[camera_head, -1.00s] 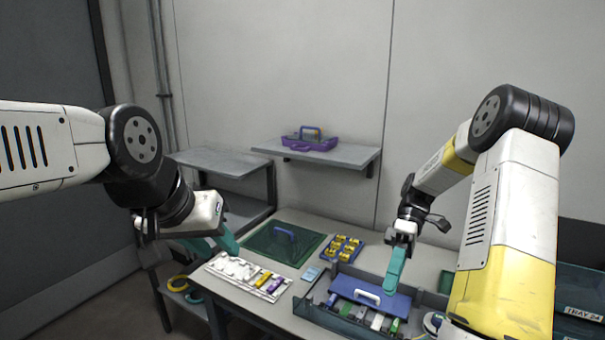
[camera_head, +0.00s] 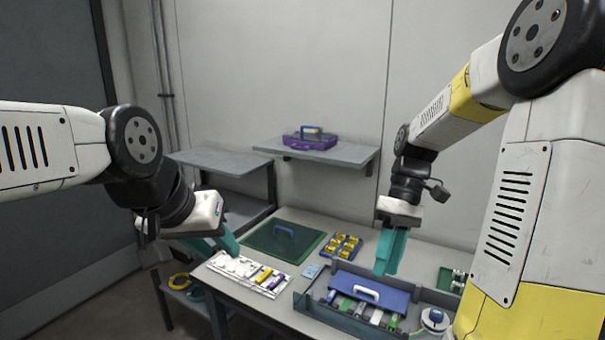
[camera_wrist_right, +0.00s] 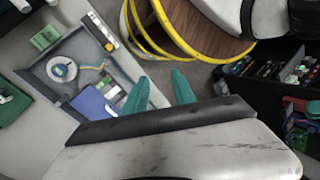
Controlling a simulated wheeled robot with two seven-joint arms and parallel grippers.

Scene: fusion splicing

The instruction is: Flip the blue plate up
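The blue plate (camera_head: 388,299) with a white handle (camera_head: 367,293) lies in the grey tray (camera_head: 310,302) at the front right of the table. Its front side is next to a row of small coloured parts. It also shows in the right wrist view (camera_wrist_right: 90,107). My right gripper (camera_head: 384,272) is above the back edge of the plate, apart from it. Its teal fingers are spread with nothing between them in the right wrist view (camera_wrist_right: 160,84). My left gripper (camera_head: 220,246) hangs over the table's left side, fingers apart and empty, away from the plate.
A white panel (camera_head: 232,265) with coloured pieces lies left of the tray. A green mat (camera_head: 262,237) with a blue handle and a blue holder (camera_head: 342,244) with yellow parts are behind. A white spool (camera_head: 434,318) sits at the tray's right. A shelf (camera_head: 345,157) holds a purple carrier.

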